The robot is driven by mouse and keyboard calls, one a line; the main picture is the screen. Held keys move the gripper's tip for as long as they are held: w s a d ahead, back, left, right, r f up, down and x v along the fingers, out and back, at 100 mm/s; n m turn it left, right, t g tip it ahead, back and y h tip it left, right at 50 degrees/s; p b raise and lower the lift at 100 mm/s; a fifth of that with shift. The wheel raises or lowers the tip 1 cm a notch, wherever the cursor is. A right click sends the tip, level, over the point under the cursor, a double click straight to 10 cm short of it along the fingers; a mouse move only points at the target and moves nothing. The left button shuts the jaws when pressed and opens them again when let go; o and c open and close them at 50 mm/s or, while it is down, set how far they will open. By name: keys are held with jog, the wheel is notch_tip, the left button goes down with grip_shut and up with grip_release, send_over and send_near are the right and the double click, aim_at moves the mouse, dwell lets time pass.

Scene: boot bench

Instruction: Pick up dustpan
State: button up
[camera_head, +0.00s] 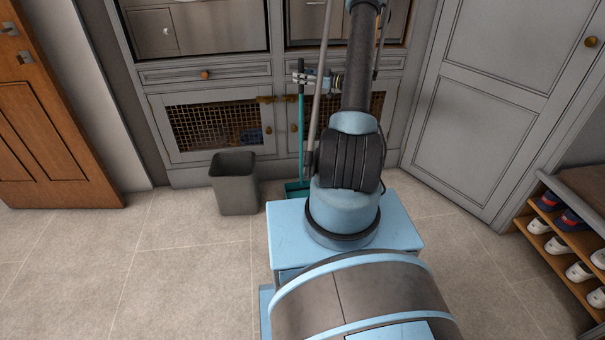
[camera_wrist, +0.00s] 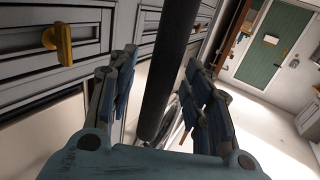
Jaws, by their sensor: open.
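The dustpan (camera_head: 293,190) stands on the floor in front of the cabinets, with a teal pan at the foot of a long upright handle (camera_head: 301,130). My arm hides part of the pan. My gripper (camera_head: 303,77) is at the upper part of the handle, in front of the cabinet drawers. In the wrist view my gripper (camera_wrist: 163,100) is open, with a dark pole (camera_wrist: 167,65), seemingly the handle, running between its fingers. I cannot tell whether either finger touches it.
A grey bin (camera_head: 234,184) stands left of the dustpan. Grey cabinets (camera_head: 205,75) with mesh doors rise close behind. A shoe rack (camera_head: 570,235) is at the right, and a wooden door (camera_head: 40,140) at the left. The floor at front left is clear.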

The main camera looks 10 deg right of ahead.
jog(key=shift+w+a, duration=0.1)
jog(key=shift+c, duration=0.5)
grip_shut()
jog(key=shift+r, duration=0.1)
